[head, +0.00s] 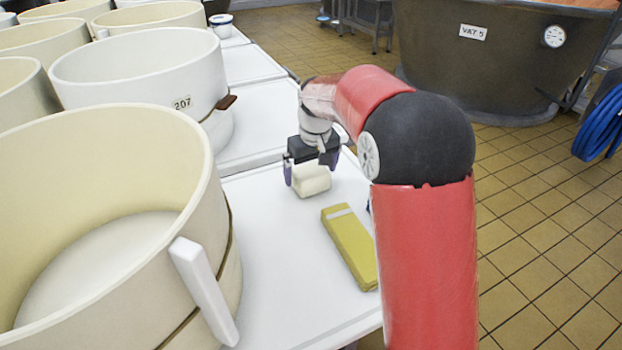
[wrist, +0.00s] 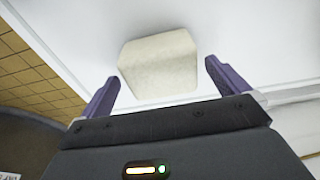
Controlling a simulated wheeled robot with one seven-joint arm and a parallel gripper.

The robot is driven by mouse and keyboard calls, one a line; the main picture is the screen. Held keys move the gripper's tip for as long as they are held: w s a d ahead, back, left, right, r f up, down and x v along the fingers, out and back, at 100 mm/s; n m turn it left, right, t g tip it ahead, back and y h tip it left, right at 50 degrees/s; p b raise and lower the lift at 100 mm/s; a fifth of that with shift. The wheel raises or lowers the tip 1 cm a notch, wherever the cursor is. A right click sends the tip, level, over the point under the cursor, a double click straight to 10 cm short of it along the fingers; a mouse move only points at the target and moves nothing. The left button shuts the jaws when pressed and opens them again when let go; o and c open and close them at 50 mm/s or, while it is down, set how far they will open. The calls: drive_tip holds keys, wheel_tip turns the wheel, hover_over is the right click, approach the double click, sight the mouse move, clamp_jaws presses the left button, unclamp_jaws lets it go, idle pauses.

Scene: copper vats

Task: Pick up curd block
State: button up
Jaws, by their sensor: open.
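The curd block (head: 311,180) is a small cream-white block lying on the white table. In the wrist view the curd block (wrist: 158,66) sits ahead of and between the two purple fingers. My gripper (head: 308,176) is open just above and around the block's sides in the head view. In the wrist view my gripper (wrist: 160,88) shows clear gaps between each finger and the block. The finger tips' exact height over the table cannot be told.
A yellow box (head: 350,246) with a pale label lies near the block on the white table (head: 275,232). A large cream tub (head: 110,220) with a white handle stands at left, and tub 207 (head: 150,80) stands behind it. Vat 5 (head: 490,65) is beyond the tiled floor.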

drive_tip(key=shift+w+a+f, duration=0.1)
drive_tip(key=shift+f, duration=0.6)
drive_tip(key=shift+w+a+f, duration=0.1)
drive_tip(key=shift+f, duration=0.55)
drive_tip(key=c, duration=1.1)
drive_tip(key=shift+r, duration=0.1)
drive_tip(key=shift+c, duration=0.7)
